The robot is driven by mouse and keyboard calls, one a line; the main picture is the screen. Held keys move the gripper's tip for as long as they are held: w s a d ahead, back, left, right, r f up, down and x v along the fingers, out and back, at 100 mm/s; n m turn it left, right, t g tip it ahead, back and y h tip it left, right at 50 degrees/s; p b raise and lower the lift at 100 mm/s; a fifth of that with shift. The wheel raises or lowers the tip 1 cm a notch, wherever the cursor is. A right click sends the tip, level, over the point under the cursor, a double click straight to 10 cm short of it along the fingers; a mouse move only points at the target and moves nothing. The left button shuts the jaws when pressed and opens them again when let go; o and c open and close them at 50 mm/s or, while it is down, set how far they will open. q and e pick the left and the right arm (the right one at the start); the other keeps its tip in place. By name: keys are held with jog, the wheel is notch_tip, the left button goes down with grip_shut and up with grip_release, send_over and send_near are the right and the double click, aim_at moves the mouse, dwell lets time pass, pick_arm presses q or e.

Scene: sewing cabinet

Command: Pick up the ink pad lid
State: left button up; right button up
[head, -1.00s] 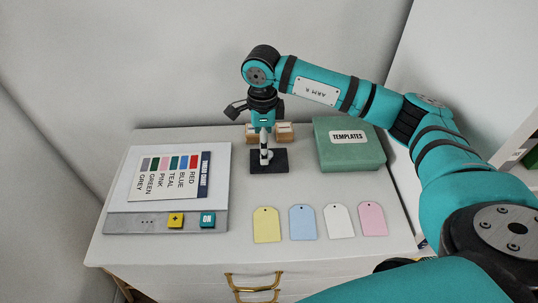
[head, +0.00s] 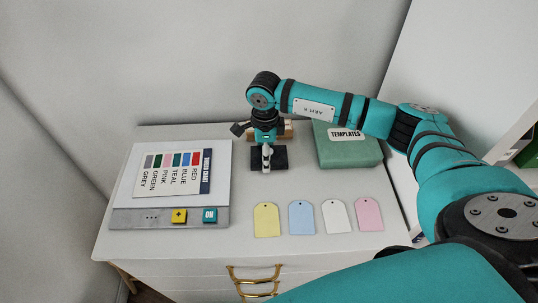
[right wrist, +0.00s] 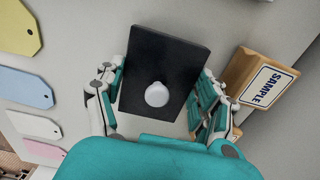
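The ink pad lid is a flat black square (head: 281,160) with a round white knob; it lies near the back middle of the cabinet top. In the right wrist view the lid (right wrist: 165,55) and its knob (right wrist: 156,94) show clearly. My right gripper (head: 267,163) is above the lid, pointing down, and hides part of it in the head view. In the right wrist view its fingers (right wrist: 155,105) are open and spread on either side of the knob, with nothing held. Whether they touch the lid cannot be told. My left gripper is not in view.
Wooden stamps stand behind the lid, one labelled SAMPLE (right wrist: 262,86). A green TEMPLATES box (head: 350,152) is to the right. A panel with a color chart and buttons (head: 130,217) is at left. Several colored tags, including a yellow one (head: 267,220), lie in front.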

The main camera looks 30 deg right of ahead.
jog(key=shift+c, duration=0.8)
jog(key=shift+r, duration=0.25)
